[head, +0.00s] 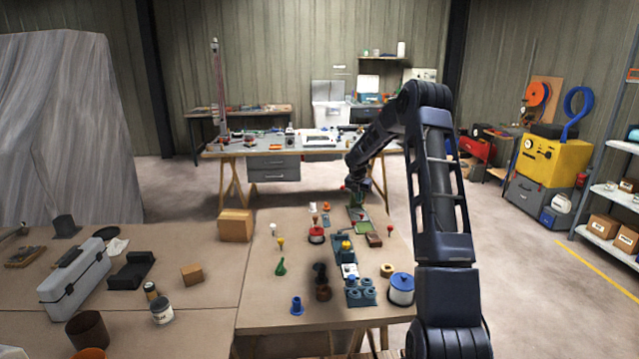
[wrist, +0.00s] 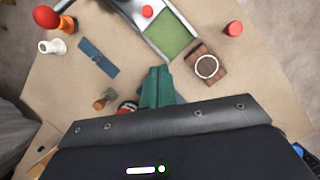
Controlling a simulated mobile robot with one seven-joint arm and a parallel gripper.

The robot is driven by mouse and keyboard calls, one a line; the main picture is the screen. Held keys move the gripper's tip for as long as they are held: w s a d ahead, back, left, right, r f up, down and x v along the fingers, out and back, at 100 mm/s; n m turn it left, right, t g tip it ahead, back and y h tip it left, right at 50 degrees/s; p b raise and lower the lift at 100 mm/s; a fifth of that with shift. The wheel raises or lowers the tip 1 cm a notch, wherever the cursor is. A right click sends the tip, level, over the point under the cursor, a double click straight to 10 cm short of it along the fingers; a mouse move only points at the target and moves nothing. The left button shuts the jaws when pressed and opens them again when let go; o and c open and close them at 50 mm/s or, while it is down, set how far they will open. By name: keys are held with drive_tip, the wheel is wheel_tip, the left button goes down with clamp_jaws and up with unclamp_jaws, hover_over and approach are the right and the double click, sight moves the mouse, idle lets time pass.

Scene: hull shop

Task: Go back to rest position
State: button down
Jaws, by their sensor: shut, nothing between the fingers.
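My gripper (head: 357,201) hangs fingers-down over the far right part of the workbench (head: 262,310), at the end of my bent arm. In the wrist view its green fingers (wrist: 158,78) are together with nothing between them. A tray with a green pad (wrist: 175,37) lies just beyond the fingertips. A brown block with a round ring (wrist: 206,67) lies to their right. I cannot tell exactly how high the fingertips are above the bench.
Small items crowd the bench around my arm: a red-topped pot (head: 316,235), a green funnel-shaped piece (head: 280,267), a blue spool (head: 296,306) and a white jar with blue lid (head: 401,290). A cardboard box (head: 235,226) and grey toolbox (head: 75,272) stand left. Open floor lies right.

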drive_tip(key=s+r+m, duration=1.4)
drive_tip(key=s+r, duration=1)
drive_tip(key=s, duration=0.2)
drive_tip(key=s+a+m+t+y, duration=0.1)
drive_tip(key=s+m, duration=1.4)
drive_tip(key=s, duration=1.8)
drive_tip(key=shift+s+a+r+y, duration=0.25)
drive_tip(key=shift+s+r+y, duration=0.05)
drive_tip(key=shift+y, duration=0.1)
